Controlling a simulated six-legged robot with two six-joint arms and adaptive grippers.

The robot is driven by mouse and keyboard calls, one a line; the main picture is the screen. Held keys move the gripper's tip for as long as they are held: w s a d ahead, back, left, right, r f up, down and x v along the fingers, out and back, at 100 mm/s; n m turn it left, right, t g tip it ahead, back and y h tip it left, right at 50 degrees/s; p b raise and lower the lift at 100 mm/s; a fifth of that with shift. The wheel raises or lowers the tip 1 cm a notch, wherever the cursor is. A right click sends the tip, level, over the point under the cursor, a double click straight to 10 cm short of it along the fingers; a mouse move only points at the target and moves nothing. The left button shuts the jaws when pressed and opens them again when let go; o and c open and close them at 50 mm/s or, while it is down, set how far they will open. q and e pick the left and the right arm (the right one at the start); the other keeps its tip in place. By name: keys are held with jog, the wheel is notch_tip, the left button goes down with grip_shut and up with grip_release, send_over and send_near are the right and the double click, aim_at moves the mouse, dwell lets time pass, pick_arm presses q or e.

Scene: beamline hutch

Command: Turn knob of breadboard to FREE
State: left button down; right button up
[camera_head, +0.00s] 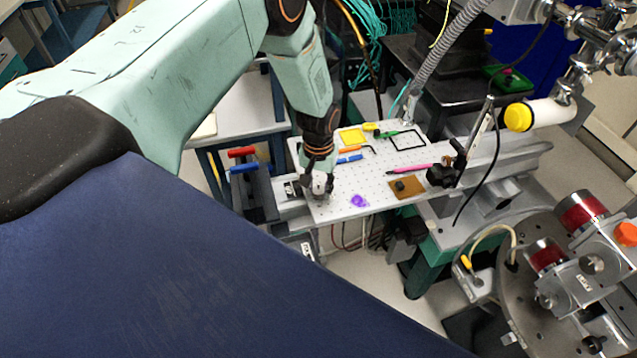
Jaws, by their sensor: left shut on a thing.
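The breadboard (345,197) is a pale grey perforated plate in the middle of the head view, with several small tools on it. My left arm reaches in from the upper left, and my left gripper (318,187) points down at the board's near left end. It is shut on a small grey knob there, which the fingers mostly hide. The knob's setting and any FREE marking are too small to read. My right gripper is out of view.
On the board lie a purple item (359,201), a brown square with a black knob (408,187), a pink pen (408,168) and a black frame (407,140). Red and blue handles (243,161) stand left. A jointed black clamp (446,174) rises at the right.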

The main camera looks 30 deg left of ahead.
aim_at(319, 191)
pick_arm(q)
jog(key=shift+s+d+f+n+p, duration=0.1)
jog(key=shift+n+p, duration=0.1)
jog(key=shift+n, duration=0.5)
jog(key=shift+s+f+n+p, duration=0.1)
jog(key=shift+n+p, duration=0.05)
jog(key=shift+n, duration=0.55)
jog(key=c, duration=2.1)
grip_release()
jog(key=o, duration=1.1)
jog(key=shift+w+r, duration=0.1)
jog(key=shift+w, duration=0.05)
jog(key=shift+o, duration=0.2)
jog(key=shift+r, duration=0.15)
jog(key=shift+w+r, duration=0.1)
jog(key=shift+r, duration=0.25)
notch_tip(319, 191, up, 11)
